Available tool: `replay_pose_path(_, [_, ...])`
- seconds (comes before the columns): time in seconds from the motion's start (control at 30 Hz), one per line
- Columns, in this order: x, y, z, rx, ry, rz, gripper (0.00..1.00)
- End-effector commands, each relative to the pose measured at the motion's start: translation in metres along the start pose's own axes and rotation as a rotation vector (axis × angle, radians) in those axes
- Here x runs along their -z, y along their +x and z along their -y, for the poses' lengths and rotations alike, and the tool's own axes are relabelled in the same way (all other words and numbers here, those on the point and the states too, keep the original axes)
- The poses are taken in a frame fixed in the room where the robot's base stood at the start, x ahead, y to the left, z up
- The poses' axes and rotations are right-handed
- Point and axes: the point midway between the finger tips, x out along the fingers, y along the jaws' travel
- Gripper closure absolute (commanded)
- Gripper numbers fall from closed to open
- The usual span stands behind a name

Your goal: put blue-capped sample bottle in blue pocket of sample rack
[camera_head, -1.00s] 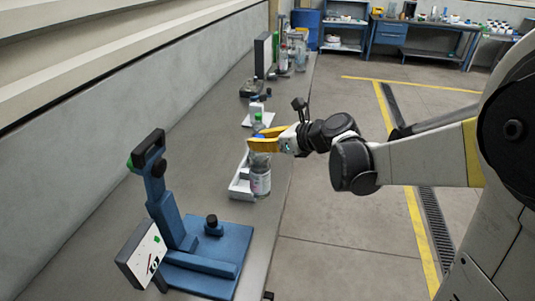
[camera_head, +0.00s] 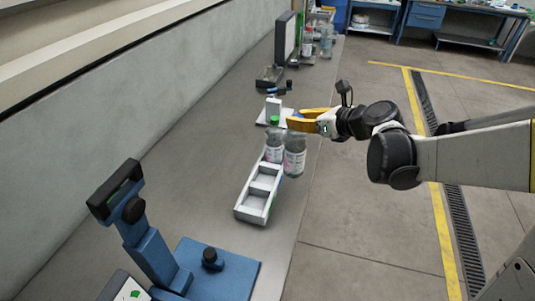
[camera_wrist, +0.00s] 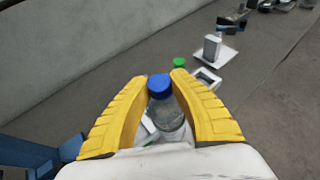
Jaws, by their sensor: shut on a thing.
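My gripper (camera_head: 303,121) has yellow fingers and is shut on the blue-capped sample bottle (camera_head: 294,158), a clear bottle with a pale label. In the wrist view its blue cap (camera_wrist: 159,86) shows between the fingers (camera_wrist: 160,85). The bottle is upright, at the right side of the rack; I cannot tell whether it touches the bench. The white sample rack (camera_head: 248,212) lies lengthwise on the bench, with empty pockets at its near end. A green-capped bottle (camera_head: 274,148) stands in its far end, just left of the held bottle. Pocket colours are mostly hidden.
A blue stand (camera_head: 225,272) with a tilted column is at the near left. Beyond the rack are a small white item on a plate (camera_head: 272,110), a dark screen (camera_head: 287,38) and more bottles (camera_head: 307,42). The bench left of the rack is clear.

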Motion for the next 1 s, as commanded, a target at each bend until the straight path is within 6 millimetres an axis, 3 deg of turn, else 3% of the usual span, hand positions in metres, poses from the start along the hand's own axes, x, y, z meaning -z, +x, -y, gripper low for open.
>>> replay_pose_path(0.43, [0.014, 0.094, -0.035, -0.002, -0.002, 0.001, 1.0])
replay_pose_path(0.67, [0.017, 0.109, -0.041, 0.0, 0.0, 0.001, 1.0])
replay_pose_path(0.9, [0.048, 0.124, -0.04, 0.001, 0.0, 0.001, 1.0])
replay_pose_path(1.0, [0.052, 0.126, -0.04, 0.001, 0.0, 0.001, 1.0])
